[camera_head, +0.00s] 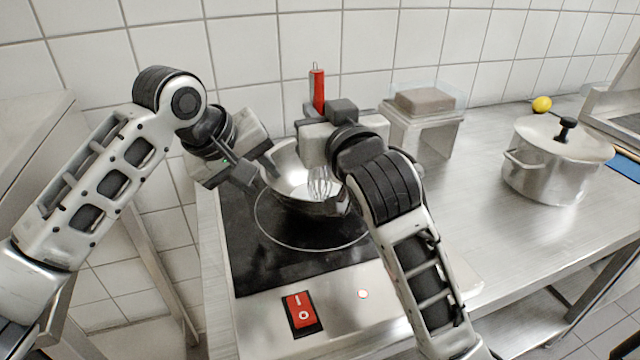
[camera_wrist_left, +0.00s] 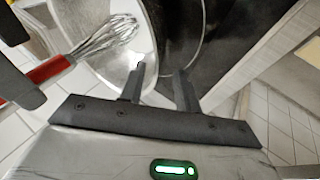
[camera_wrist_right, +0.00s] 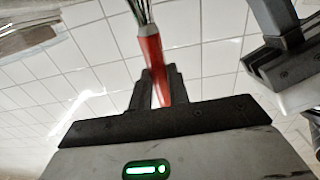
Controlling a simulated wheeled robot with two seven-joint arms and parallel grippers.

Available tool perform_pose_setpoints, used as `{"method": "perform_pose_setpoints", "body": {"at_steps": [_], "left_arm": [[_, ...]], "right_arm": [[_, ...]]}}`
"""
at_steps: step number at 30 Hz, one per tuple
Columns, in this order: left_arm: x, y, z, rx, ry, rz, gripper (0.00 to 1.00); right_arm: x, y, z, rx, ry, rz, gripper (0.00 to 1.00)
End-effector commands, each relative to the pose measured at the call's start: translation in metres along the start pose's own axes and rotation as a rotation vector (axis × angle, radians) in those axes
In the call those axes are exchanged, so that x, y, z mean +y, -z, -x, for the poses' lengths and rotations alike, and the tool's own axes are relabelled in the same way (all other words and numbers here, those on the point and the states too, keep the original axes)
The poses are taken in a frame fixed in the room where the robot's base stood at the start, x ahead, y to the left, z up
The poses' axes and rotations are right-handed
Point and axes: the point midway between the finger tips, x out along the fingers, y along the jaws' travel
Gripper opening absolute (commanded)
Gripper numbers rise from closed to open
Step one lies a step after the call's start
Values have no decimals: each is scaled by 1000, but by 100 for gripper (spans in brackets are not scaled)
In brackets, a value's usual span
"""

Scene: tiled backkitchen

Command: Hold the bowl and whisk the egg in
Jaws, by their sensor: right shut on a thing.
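The shiny metal bowl (camera_head: 291,178) stands on the black hob, partly hidden behind my right gripper. My left gripper (camera_head: 268,172) is at its left rim. In the left wrist view, its fingers (camera_wrist_left: 161,80) are apart, with the edge of the bowl (camera_wrist_left: 112,68) at or between their tips; I cannot tell whether they touch it. My right gripper (camera_head: 325,138) is shut on the red handle of the whisk (camera_head: 318,92), which is upright with its wires down in the bowl. The handle also shows in the right wrist view (camera_wrist_right: 152,62). I cannot make out any egg.
The hob (camera_head: 255,270) has a red switch (camera_head: 302,312) at its front. Right of it stand a container with a grey-brown block (camera_head: 425,100), a lidded pot (camera_head: 555,165) and a yellow lemon-like item (camera_head: 541,104). The tiled wall is close behind. The steel counter between container and pot is clear.

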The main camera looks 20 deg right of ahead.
Motion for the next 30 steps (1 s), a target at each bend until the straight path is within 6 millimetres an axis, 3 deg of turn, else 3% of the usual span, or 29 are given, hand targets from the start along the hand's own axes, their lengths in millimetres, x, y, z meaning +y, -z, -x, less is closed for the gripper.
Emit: {"method": "perform_pose_setpoints", "body": {"at_steps": [30], "left_arm": [[0, 0, 80, 1, -2, 0, 33]], "right_arm": [[0, 0, 0, 1, 0, 0, 0]]}}
